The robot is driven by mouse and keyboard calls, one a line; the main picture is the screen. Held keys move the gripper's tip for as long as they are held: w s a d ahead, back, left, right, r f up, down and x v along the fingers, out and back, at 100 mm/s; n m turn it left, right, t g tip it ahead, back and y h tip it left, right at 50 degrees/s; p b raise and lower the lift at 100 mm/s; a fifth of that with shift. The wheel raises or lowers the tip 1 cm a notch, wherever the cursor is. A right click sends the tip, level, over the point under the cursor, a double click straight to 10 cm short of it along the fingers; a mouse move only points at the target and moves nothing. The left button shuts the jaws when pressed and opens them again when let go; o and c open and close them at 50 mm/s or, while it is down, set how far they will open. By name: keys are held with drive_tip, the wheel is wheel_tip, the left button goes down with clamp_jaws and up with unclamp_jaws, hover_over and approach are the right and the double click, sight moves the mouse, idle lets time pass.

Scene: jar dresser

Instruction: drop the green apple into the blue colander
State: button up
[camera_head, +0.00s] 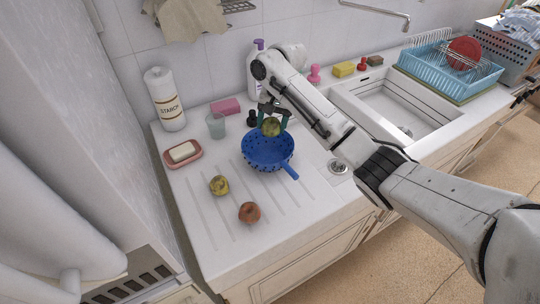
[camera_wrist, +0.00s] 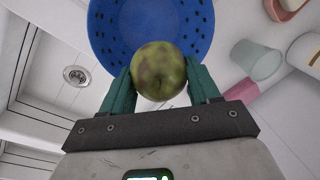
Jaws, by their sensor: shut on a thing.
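My gripper (camera_head: 272,111) points down over the blue colander and is shut on the green apple (camera_head: 271,126). In the wrist view the apple (camera_wrist: 159,70) sits between the two green fingers of my gripper (camera_wrist: 160,85). The blue colander (camera_head: 262,160) stands on the counter, its handle toward the front right. In the head view the apple overlaps the colander's far rim. In the wrist view the colander (camera_wrist: 110,30) lies beyond the apple, which covers part of its rim. The inside of the colander that shows is empty.
A yellowish-green fruit (camera_head: 219,185) and a reddish-brown fruit (camera_head: 249,213) lie on the drainboard, front left of the colander. A clear cup (camera_head: 216,126), a soap dish (camera_head: 195,155) and a paper roll (camera_head: 165,100) stand at left. The sink (camera_head: 400,110) is at right.

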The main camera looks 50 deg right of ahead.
drive_tip(key=shift+f+b, duration=1.3)
drive_tip(key=shift+f, duration=0.2)
drive_tip(key=o, duration=1.2)
drive_tip(key=shift+r, duration=0.15)
drive_tip(key=r, duration=0.3)
drive_tip(key=s+r, duration=0.1)
drive_tip(key=r, duration=0.3)
drive_tip(key=d+r+p, duration=0.1)
drive_tip(key=r, duration=0.2)
drive_tip(key=shift+s+r, duration=0.2)
